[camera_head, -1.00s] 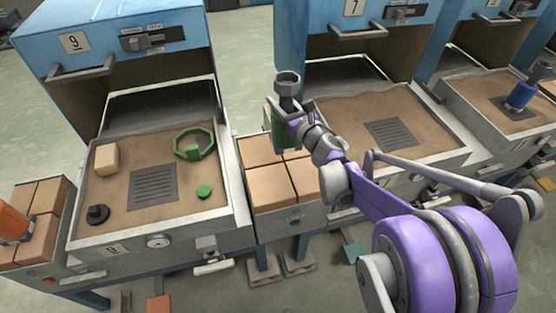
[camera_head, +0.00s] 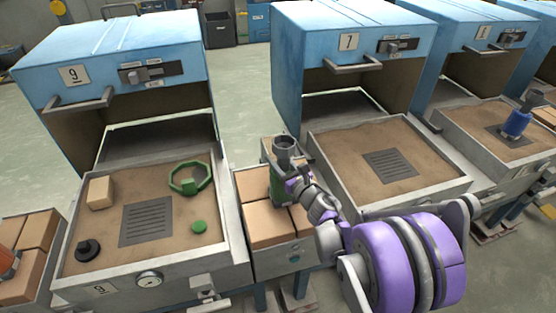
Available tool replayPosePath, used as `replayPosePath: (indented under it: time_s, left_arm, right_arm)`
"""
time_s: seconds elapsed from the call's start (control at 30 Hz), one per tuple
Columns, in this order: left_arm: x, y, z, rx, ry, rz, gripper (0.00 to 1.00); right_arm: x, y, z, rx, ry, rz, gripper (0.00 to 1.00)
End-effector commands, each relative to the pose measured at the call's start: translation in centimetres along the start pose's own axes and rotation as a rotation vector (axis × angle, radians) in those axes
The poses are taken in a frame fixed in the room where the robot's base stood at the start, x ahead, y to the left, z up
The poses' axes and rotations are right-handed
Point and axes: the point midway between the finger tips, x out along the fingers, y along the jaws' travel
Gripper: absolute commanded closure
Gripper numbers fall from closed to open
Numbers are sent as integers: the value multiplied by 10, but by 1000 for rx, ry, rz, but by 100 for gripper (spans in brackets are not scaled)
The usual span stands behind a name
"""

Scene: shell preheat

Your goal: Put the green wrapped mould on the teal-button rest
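The green wrapped mould (camera_head: 277,187) is upright, with a grey cup-shaped top and a green band around its body. My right gripper (camera_head: 287,188), on the purple arm from the right, is shut on it. The teal-button rest (camera_head: 268,226) is a brick-topped stand between units 9 and 7, with a small teal button (camera_head: 295,258) on its front. The mould is over the rest's rear bricks, and its base is low near them. I cannot tell whether it touches, as the gripper hides part of the mould and bricks. My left gripper is not in view.
Unit 9's sand tray (camera_head: 226,255) at left holds a green ring (camera_head: 189,180), green disc (camera_head: 199,227), tan block (camera_head: 101,192) and black knob (camera_head: 87,249). Unit 7's tray (camera_head: 340,150) is clear of loose objects. A blue wrapped mould (camera_head: 516,123) stands farther right, an orange thing (camera_head: 8,262) at far left.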

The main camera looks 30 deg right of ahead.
Motion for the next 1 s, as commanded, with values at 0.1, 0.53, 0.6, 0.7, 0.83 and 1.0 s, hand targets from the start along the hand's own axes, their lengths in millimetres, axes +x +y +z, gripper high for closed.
replayPosePath:
  time_s: [0.1,0.53,0.6,0.7,0.83,1.0]
  left_arm:
    - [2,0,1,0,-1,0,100]
    - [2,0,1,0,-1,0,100]
    - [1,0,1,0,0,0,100]
    - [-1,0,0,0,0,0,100]
    - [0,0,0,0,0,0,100]
    - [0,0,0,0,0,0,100]
  right_arm:
    - [0,0,-2,1,0,0,100]
    - [0,0,-2,0,0,0,27]
    - [0,0,-2,0,0,0,27]
    - [-3,0,1,0,0,-1,27]
    - [-24,-1,1,-1,0,-2,27]
    - [-62,-1,1,-1,0,-3,27]
